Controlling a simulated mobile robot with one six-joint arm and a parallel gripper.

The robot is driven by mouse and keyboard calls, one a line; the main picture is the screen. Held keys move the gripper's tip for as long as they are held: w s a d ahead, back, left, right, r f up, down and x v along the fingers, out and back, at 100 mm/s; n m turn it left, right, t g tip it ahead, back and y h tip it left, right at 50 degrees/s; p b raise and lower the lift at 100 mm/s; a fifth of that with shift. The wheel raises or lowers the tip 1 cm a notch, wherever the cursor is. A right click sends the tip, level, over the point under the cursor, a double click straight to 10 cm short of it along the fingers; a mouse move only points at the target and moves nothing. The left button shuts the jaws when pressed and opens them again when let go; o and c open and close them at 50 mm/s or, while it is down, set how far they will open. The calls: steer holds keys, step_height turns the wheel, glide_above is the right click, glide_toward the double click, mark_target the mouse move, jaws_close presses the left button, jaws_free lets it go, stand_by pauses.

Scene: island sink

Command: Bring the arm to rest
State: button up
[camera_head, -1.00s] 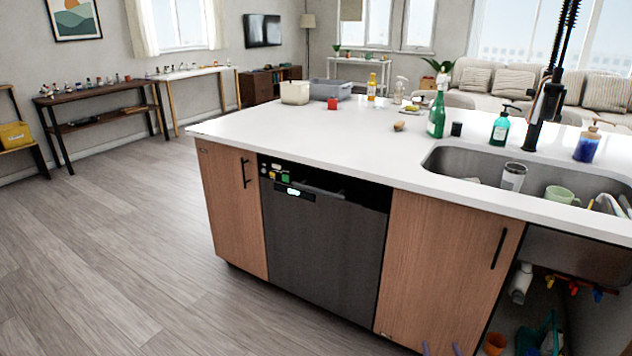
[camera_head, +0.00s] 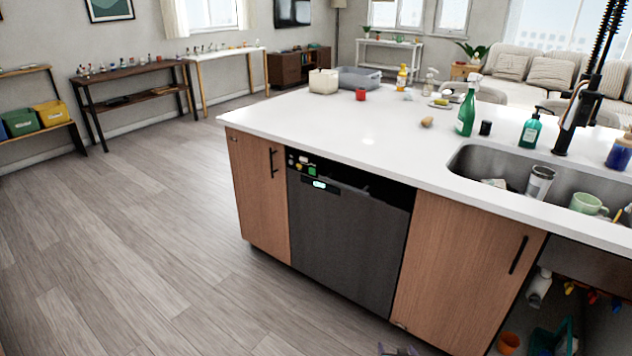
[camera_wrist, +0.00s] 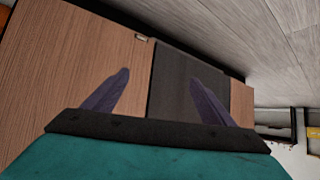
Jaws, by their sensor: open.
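My gripper (camera_wrist: 160,95) shows in the wrist view with its two dark purple fingers spread apart and nothing between them. Behind the fingers in that view are wood cabinet fronts and the dark dishwasher front (camera_wrist: 185,75). In the head view, the fingertips of my gripper (camera_head: 397,351) just show at the bottom edge, low in front of the right wooden cabinet door (camera_head: 462,270). The rest of the arm is out of the head view.
The island counter (camera_head: 330,125) has a sink (camera_head: 480,160) at right holding a metal tumbler (camera_head: 540,182) and a green mug (camera_head: 588,204). A green spray bottle (camera_head: 467,108) stands by the sink. An open under-sink space (camera_head: 560,300) is at lower right. The floor (camera_head: 130,240) at left is clear.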

steer(key=s+a+g+p, duration=0.1)
steer(key=s+a+g, duration=0.3)
steer(key=s, duration=0.8)
steer(key=s+a+r+n+g+y+p, duration=0.1)
steer(key=s+a+g, duration=0.2)
steer(key=s+g, duration=0.3)
steer(key=s+a+r+g+p, duration=0.1)
steer(key=s+a+g, duration=0.3)
steer(key=s, duration=1.3)
steer(key=shift+s+a+r+n+g, duration=0.25)
steer(key=shift+s+a+n+g, duration=0.1)
steer(key=shift+g, duration=0.55)
